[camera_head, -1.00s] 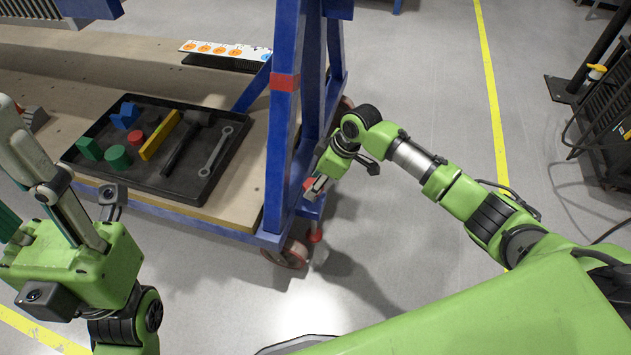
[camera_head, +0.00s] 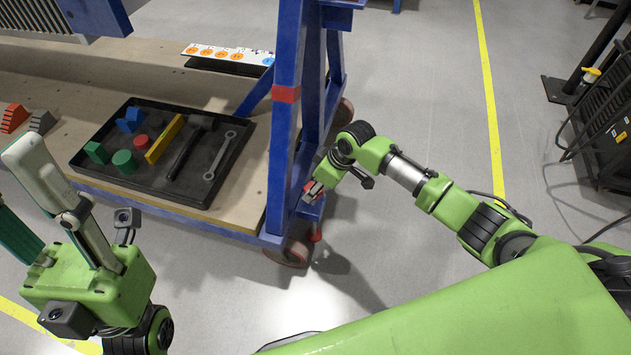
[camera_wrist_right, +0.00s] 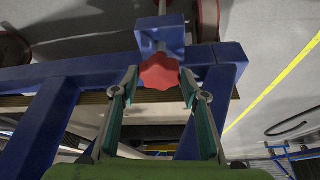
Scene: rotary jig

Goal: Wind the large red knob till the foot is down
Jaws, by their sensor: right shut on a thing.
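The large red knob (camera_wrist_right: 159,71) sits in the middle of the right wrist view, on a blue bracket on the frame. In the head view it shows as a small red patch (camera_head: 309,187) by the blue post. My right gripper (camera_wrist_right: 159,80) has a finger on each side of the knob and is shut on it. In the head view this gripper (camera_head: 312,194) partly covers the knob. The red foot (camera_head: 315,234) hangs below the bracket; I cannot tell whether it touches the floor. My left gripper (camera_head: 14,178) is open and empty at the left edge.
The blue frame post (camera_head: 285,130) stands beside my right gripper, with a caster wheel (camera_head: 287,252) at its base. A black tray (camera_head: 190,192) of blocks and tools lies on the wooden deck.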

